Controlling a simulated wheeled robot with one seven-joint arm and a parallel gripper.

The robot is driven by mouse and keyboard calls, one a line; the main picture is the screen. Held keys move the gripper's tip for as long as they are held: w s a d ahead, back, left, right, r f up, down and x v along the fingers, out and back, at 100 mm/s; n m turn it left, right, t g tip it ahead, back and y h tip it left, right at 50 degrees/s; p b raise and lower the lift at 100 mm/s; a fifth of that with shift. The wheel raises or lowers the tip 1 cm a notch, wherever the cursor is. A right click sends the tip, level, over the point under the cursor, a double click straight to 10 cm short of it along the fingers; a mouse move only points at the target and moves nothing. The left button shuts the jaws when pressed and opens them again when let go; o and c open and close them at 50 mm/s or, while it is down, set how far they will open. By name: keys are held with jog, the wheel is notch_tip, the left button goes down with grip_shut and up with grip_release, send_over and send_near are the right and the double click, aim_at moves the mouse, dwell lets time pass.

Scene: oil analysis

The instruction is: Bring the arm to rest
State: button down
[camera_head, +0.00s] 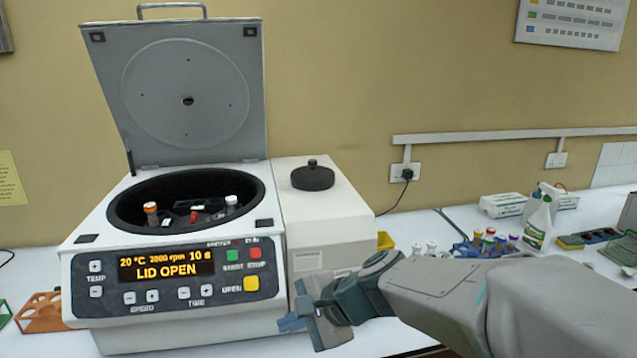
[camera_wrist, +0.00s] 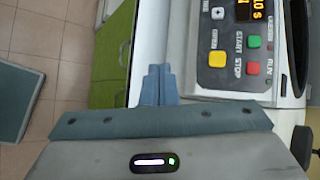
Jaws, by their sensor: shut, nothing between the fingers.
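My gripper (camera_head: 291,323) is in front of the lower right corner of the centrifuge (camera_head: 180,330), with my arm reaching in from the right. In the wrist view its blue fingers (camera_wrist: 160,84) are together and hold nothing. They point toward the bench edge beside the centrifuge's control panel (camera_wrist: 232,45). The centrifuge lid (camera_head: 185,90) stands up, and the display reads "LID OPEN". Inside the bowl (camera_head: 180,222) are an orange-capped tube (camera_head: 151,213) and a white-capped tube (camera_head: 231,204). I cannot tell whether the fingers touch the centrifuge.
A white box-shaped device (camera_head: 325,205) with a black knob stands right of the centrifuge. Capped tubes (camera_head: 490,240) and a spray bottle (camera_head: 541,220) stand farther right, partly behind my arm. An orange rack (camera_head: 40,313) is at the left. Floor (camera_wrist: 35,60) shows beyond the bench edge.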

jog(key=s+d+f+n+h, duration=0.1)
jog(key=s+d+n+h, duration=0.3)
jog(key=d, duration=0.6)
jog(key=s+d+f+n+h, duration=0.1)
jog(key=s+d+n+h, duration=0.4)
jog(key=d, duration=0.6)
jog(key=shift+s+f+n, duration=0.4)
jog(key=shift+s+n, duration=0.4)
jog(key=shift+s, duration=0.35)
dwell(4.8)
